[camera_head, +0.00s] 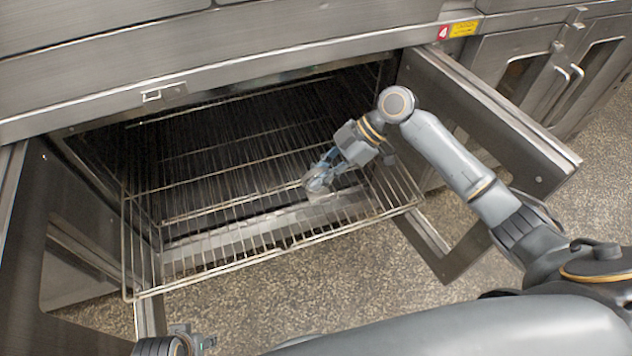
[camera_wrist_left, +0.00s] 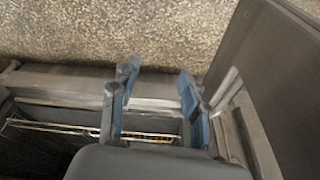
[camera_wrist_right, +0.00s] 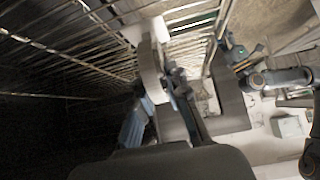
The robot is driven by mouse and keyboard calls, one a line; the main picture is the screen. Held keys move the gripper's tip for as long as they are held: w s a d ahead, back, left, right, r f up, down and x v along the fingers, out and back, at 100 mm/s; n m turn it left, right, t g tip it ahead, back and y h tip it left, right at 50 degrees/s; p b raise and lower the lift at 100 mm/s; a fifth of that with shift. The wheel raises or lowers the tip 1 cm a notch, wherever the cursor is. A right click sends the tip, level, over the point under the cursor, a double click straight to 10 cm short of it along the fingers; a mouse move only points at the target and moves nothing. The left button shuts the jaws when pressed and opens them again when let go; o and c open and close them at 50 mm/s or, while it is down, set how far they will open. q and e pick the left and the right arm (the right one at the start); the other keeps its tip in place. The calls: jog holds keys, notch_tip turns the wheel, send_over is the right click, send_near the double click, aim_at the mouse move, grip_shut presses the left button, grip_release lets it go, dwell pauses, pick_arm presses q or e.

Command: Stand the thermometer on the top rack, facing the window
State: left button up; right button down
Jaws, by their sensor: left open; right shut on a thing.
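My right gripper (camera_head: 322,178) is over the right part of the pulled-out wire rack (camera_head: 270,254). It is shut on the thermometer (camera_head: 316,186), a small pale thing low between the fingers. In the right wrist view the thermometer (camera_wrist_right: 152,72) is a pale, thin, rounded piece seen edge-on between the fingertips. I cannot tell whether its base touches the wires, and its face is not visible. My left gripper (camera_wrist_left: 155,85) is open and empty, away from the rack; only part of it shows at the bottom of the head view.
The steel oven has a dark cavity behind the rack. Its left door (camera_head: 75,235) and right door (camera_head: 490,115) stand open, flanking the rack. My right arm passes over the right door. Most of the rack's surface is bare; speckled floor lies in front.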

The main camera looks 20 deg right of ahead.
notch_tip(320, 180, down, 3)
jog(key=c, duration=1.3)
grip_release()
pick_arm(q)
notch_tip(320, 180, up, 2)
jog(key=shift+r, duration=0.1)
jog(key=shift+w, duration=0.1)
pick_arm(e)
jog(key=shift+r, duration=0.1)
pick_arm(q)
jog(key=s+f+p, duration=0.3)
jog(key=f, duration=0.9)
jog(key=shift+s+a+f+g, duration=0.15)
jog(key=shift+s+f+g, duration=0.2)
jog(key=shift+g, duration=0.05)
pick_arm(e)
jog(key=v, duration=0.7)
jog(key=shift+d+r, duration=0.15)
jog(key=shift+d, duration=0.05)
